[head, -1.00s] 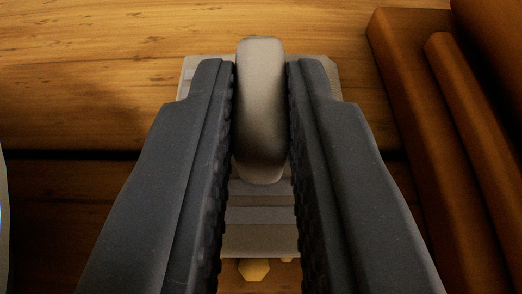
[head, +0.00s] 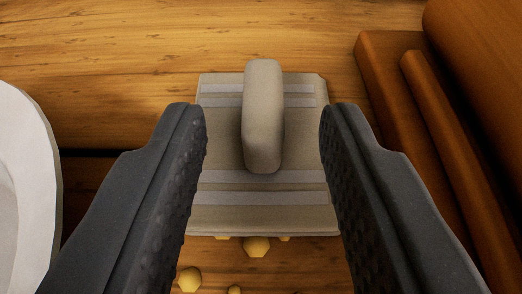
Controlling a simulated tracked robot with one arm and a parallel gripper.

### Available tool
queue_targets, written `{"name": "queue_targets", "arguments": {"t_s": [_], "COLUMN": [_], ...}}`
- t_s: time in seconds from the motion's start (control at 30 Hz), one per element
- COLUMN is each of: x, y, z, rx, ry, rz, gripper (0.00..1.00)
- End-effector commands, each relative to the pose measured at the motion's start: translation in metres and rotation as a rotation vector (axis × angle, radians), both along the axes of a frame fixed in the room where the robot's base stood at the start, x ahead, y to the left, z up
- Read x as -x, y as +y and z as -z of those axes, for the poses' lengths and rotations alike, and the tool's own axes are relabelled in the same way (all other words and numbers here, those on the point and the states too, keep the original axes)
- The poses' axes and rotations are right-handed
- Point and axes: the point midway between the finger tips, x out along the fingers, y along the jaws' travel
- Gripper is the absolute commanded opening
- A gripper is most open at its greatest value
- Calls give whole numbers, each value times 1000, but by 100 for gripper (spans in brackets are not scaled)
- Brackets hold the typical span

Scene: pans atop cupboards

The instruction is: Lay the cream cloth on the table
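The cream cloth (head: 222,150) lies flat on the wooden table (head: 150,50) in the middle of the head view. It has pale stripes across it and a raised, rounded ridge (head: 263,115) standing up along its middle. My gripper (head: 262,125) is open above the cloth. Its two dark fingers are spread on either side of the ridge, with clear gaps to it on both sides. Nothing is held between the fingers. The fingers hide part of the cloth's left and right surroundings.
Several small yellow pieces (head: 257,247) lie just in front of the cloth's near edge. A white rounded object (head: 35,180) is at the left edge. A brown-orange wooden piece (head: 395,75) with raised edges stands at the right. Bare wood lies behind the cloth.

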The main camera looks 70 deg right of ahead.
Motion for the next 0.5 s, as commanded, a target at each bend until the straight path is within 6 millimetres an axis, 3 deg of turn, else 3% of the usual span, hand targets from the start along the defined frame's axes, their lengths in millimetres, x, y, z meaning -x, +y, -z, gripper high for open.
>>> {"name": "queue_targets", "arguments": {"t_s": [0.3,0.5], "x": [22,31], "y": [56,75], "z": [-26,-34], "rx": [-2,-1], "ry": [-1,1], "rz": [-4,-1], "gripper": [36,36]}}
